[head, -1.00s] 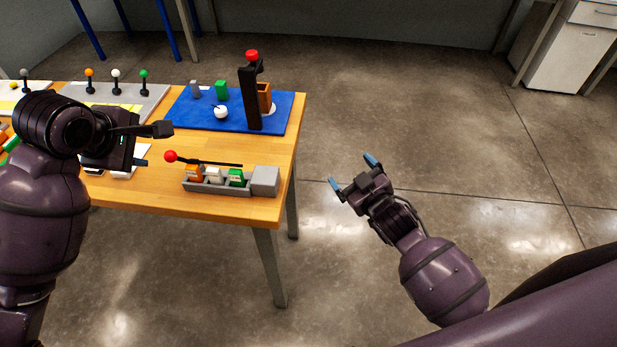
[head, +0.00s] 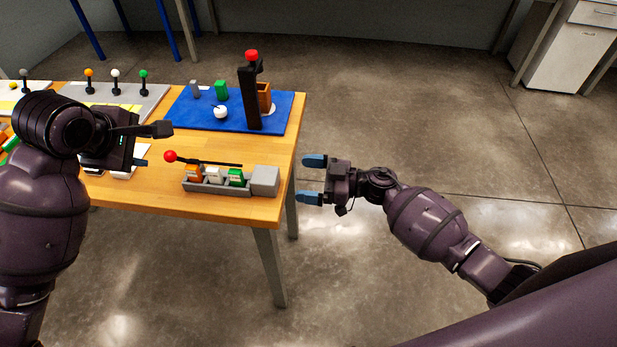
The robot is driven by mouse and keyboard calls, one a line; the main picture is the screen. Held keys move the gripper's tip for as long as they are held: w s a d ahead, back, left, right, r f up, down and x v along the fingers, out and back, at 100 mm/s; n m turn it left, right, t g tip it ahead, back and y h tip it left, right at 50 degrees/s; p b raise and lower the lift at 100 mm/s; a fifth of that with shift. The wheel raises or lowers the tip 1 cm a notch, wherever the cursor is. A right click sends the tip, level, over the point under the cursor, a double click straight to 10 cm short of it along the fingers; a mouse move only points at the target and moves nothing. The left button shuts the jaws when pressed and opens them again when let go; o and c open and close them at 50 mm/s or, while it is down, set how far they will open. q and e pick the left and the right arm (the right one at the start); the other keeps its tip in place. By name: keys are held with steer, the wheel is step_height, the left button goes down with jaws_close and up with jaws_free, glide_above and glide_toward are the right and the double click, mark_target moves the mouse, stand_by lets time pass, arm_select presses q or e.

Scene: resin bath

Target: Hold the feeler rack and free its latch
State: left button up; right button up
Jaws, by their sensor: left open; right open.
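What looks like the feeler rack (head: 222,188) is a grey tray near the table's front right corner. It holds orange, white and green pieces and has a grey block (head: 265,181) at its right end. A dark rod with a red ball (head: 170,156) lies across its top, the ball at the left; it looks like the latch. My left gripper (head: 153,146) is open, left of the rack and apart from it. My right gripper (head: 311,179) is open and empty, off the table's right edge, its fingers pointing left toward the grey block.
A blue mat (head: 182,117) behind the rack carries a dark upright post (head: 249,98) with a red top, an orange box (head: 264,97), a green block (head: 221,90) and a white round piece (head: 221,112). Knobbed levers stand on a grey board (head: 105,94) at the back left.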

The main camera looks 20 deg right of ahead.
mark_target(262, 174)
steer(key=shift+m, duration=0.3)
steer(key=x, duration=1)
steer(key=shift+a, duration=0.45)
steer(key=shift+c, duration=0.2)
steer(key=c, duration=1.1)
